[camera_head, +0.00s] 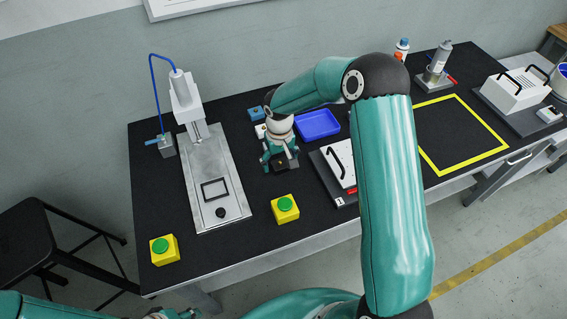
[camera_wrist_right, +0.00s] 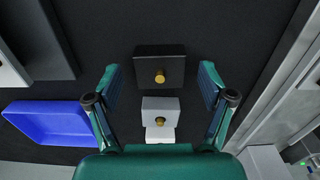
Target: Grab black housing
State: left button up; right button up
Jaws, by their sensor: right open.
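The black housing (camera_wrist_right: 148,64) is a dark block with a brass knob on its face. In the right wrist view it lies between and slightly beyond the fingertips of my right gripper (camera_wrist_right: 159,78). The fingers are spread wide, apart from its sides. In the head view my right gripper (camera_head: 280,161) points down over the table, and the black housing (camera_head: 288,165) is partly hidden beneath it. A light grey housing (camera_wrist_right: 150,104) with a brass knob sits nearer the palm in the wrist view. A piece of my left gripper (camera_head: 172,314) shows at the bottom edge, too cropped to read.
A blue tray (camera_head: 318,124) lies right of the gripper, with a blue block (camera_head: 256,114) behind it. The screwdriver gantry (camera_head: 205,165) stands left. Yellow button boxes (camera_head: 285,212) (camera_head: 164,252) sit near the front edge. A white case (camera_head: 342,158) lies right.

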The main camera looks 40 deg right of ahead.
jog(key=shift+f, duration=0.1)
jog(key=c, duration=1.3)
